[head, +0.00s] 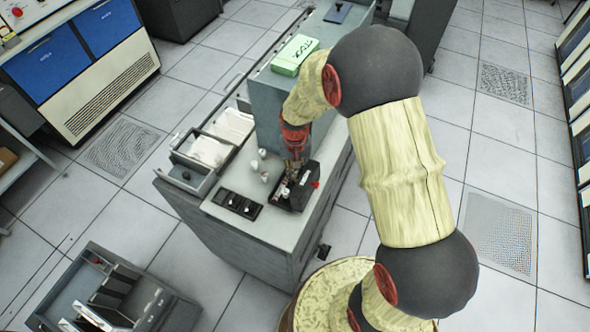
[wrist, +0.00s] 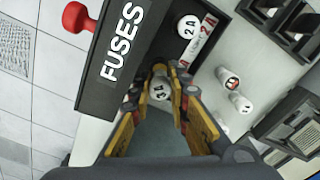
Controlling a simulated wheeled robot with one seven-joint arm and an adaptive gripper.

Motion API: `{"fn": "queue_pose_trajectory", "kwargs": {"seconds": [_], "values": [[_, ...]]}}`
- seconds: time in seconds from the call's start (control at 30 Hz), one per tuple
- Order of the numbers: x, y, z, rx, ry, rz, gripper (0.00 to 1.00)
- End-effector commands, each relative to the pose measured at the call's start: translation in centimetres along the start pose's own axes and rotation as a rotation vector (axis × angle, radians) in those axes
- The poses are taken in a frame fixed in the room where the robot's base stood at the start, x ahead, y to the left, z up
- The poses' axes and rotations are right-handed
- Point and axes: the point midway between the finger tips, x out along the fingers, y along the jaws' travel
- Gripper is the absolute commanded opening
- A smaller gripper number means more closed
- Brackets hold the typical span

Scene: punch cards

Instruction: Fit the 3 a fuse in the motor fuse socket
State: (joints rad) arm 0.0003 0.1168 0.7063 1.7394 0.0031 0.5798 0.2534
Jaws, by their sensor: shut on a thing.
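My gripper (wrist: 159,96) is shut on a white fuse (wrist: 160,88) in the wrist view. The fuse's end face shows a dark mark that looks like a 3. The fuse is at the open side of a dark box marked FUSES (wrist: 122,42); whether it is seated or clear of the box I cannot tell. A white fuse marked 2 A (wrist: 188,27) sits in the box beside a red-and-white 2 A label (wrist: 206,28). In the head view my gripper (head: 295,160) reaches down over the fuse box (head: 298,194), and the held fuse is hidden.
Loose white fuses (wrist: 228,78) lie on the worktop (head: 240,183) left of the box in the head view. A black two-part panel (head: 238,204) lies near the front edge. Card trays (head: 205,150) stand farther left. A grey cabinet (head: 268,100) rises behind. A red knob (wrist: 76,17) sticks out from the box.

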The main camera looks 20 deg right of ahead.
Motion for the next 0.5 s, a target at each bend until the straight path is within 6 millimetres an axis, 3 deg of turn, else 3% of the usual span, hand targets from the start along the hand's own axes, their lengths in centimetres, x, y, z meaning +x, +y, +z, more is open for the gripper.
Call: {"fn": "queue_pose_trajectory", "kwargs": {"seconds": [0.5], "values": [[2.5,0.0,0.0,0.000,0.000,0.000,0.00]]}}
